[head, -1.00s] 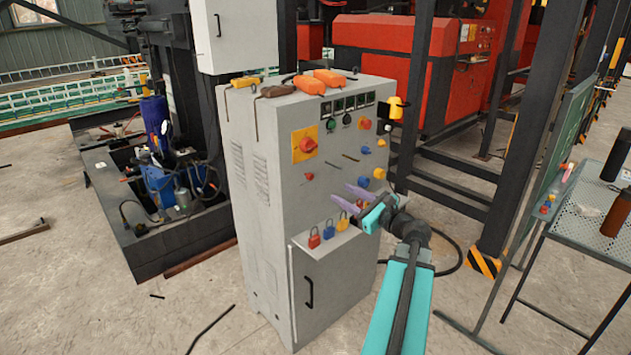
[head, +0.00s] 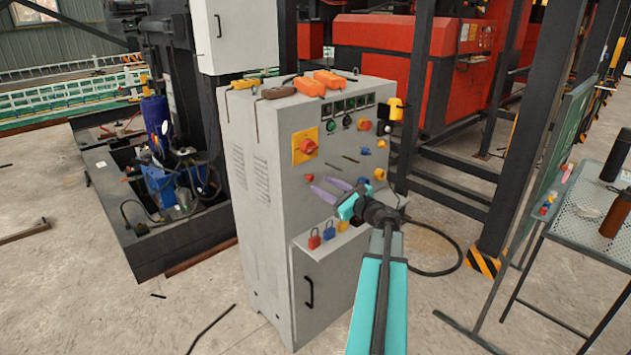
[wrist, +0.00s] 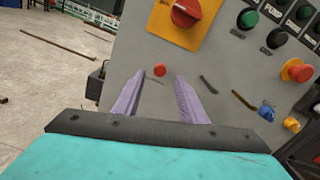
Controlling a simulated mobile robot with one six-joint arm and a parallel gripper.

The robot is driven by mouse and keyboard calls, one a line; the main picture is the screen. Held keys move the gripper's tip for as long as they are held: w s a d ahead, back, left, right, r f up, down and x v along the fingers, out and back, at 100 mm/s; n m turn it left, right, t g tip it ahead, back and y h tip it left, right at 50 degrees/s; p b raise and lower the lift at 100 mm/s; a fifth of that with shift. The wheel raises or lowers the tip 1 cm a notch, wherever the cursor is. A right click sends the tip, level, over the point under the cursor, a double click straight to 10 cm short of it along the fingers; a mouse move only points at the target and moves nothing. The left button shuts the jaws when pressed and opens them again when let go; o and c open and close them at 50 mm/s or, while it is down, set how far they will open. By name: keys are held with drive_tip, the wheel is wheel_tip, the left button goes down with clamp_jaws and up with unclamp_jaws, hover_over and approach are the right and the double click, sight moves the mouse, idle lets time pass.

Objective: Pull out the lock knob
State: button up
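The grey control cabinet (head: 270,170) carries several knobs on its front panel. A small red knob (head: 309,178) sits low on the left of the panel; in the wrist view this red knob (wrist: 160,70) shows between and just beyond my fingertips. A blue knob (wrist: 266,113) and a yellow knob (wrist: 291,124) sit lower right in the wrist view. No label shows which one is the lock knob. My gripper (head: 320,185) has purple fingers, spread open and empty, in front of the panel; its fingers also show in the wrist view (wrist: 159,82).
A red rotary switch on a yellow plate (head: 305,147) is above the red knob. A red emergency button (wrist: 297,70) is at right. Padlocks (head: 328,230) sit on the shelf below my gripper. Orange tools (head: 320,80) lie on top. A mesh table (head: 580,230) stands right.

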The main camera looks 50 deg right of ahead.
sight(312, 179)
drive_tip(key=shift+w+d+p, duration=0.15)
drive_tip(key=shift+w+p, duration=0.15)
drive_tip(key=shift+w, duration=2.05)
clamp_jaws()
